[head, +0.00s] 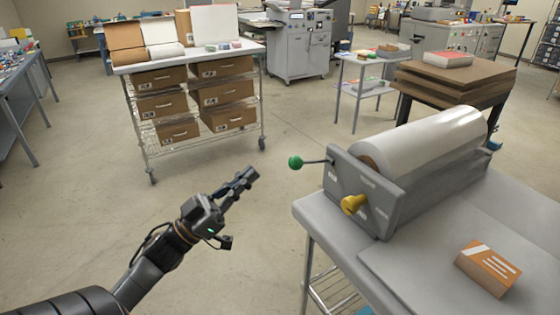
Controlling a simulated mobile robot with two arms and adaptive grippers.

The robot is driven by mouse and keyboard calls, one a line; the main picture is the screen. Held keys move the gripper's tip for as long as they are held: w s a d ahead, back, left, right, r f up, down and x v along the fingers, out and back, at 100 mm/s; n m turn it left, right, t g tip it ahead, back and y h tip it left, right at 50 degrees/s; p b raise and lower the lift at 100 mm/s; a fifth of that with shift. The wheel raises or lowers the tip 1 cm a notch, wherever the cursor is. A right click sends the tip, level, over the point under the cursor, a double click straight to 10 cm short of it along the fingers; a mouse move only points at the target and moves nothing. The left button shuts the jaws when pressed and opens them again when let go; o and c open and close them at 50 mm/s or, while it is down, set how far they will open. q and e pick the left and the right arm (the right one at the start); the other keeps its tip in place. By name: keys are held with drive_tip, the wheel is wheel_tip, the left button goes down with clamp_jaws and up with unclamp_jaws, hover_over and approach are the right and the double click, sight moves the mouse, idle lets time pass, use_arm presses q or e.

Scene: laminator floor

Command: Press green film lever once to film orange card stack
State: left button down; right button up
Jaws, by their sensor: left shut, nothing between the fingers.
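The green film lever (296,162) is a round green knob on a thin dark rod. It sticks out to the left from the grey side plate of the laminator (365,190), which carries a big roll of clear film (430,143). A yellow knob (353,204) sits lower on the same plate. The orange card stack (487,268) lies on the grey table at the lower right, in front of the roll. My left gripper (252,175) is shut and empty, left of the green knob and apart from it. My right gripper is not in view.
The laminator stands on a grey table (410,262) whose left edge lies right of my left arm. A wire shelf cart (190,62) with cardboard bins stands behind. A small side table (372,64) and stacked brown boards (455,82) are farther back. The floor around my left gripper is clear.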

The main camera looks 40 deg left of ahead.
use_arm(q)
drive_tip(key=shift+w, duration=0.15)
drive_tip(key=p+x, duration=0.5)
drive_tip(key=x, duration=0.6)
wheel_tip(320, 180, down, 5)
drive_tip(key=shift+a+r, duration=0.1)
drive_tip(key=shift+r, duration=0.1)
